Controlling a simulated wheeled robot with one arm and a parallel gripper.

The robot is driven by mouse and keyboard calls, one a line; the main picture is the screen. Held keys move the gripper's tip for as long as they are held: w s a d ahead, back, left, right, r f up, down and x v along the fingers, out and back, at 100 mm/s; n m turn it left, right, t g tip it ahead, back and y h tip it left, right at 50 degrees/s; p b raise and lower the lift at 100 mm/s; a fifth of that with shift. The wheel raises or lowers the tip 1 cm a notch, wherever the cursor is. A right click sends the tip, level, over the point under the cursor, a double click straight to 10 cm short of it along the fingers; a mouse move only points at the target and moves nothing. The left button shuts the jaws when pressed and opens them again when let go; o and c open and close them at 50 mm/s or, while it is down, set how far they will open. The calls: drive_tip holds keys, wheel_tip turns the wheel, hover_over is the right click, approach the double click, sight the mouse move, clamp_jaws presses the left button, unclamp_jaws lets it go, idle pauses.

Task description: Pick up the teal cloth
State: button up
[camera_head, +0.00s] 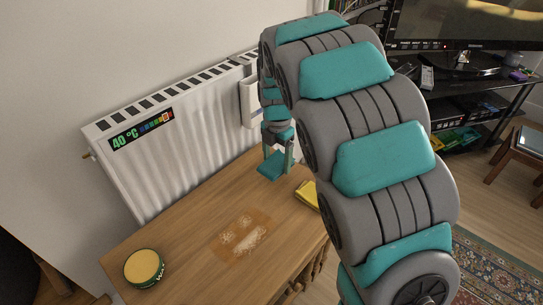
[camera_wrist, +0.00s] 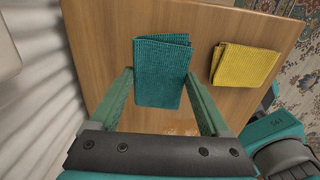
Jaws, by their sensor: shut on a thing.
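The teal cloth (camera_wrist: 162,58) is a folded, ribbed rectangle between the two fingers of my gripper (camera_wrist: 159,78) in the wrist view. My gripper is shut on it, with a finger at each side. In the head view the cloth (camera_head: 270,167) hangs at the tips of my gripper (camera_head: 277,157), over the far end of the wooden table (camera_head: 190,215). I cannot tell how far above the tabletop it is.
A folded yellow cloth (camera_wrist: 243,64) lies on the table to the right of the teal one. A round yellow-topped tin (camera_head: 144,268) and a pale stained patch (camera_head: 243,237) are nearer. A white radiator (camera_head: 180,125) stands along the table's left side.

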drive_tip(key=s+d, duration=0.2)
drive_tip(key=s, duration=0.1)
drive_tip(key=s+d+b, duration=0.1)
drive_tip(key=s+d, duration=0.1)
drive_tip(key=s, duration=0.2)
drive_tip(key=s+d+r, duration=0.1)
drive_tip(key=s+d, duration=0.1)
drive_tip(key=s, duration=0.1)
drive_tip(key=shift+s+d+r, duration=0.1)
drive_tip(key=shift+s, duration=0.25)
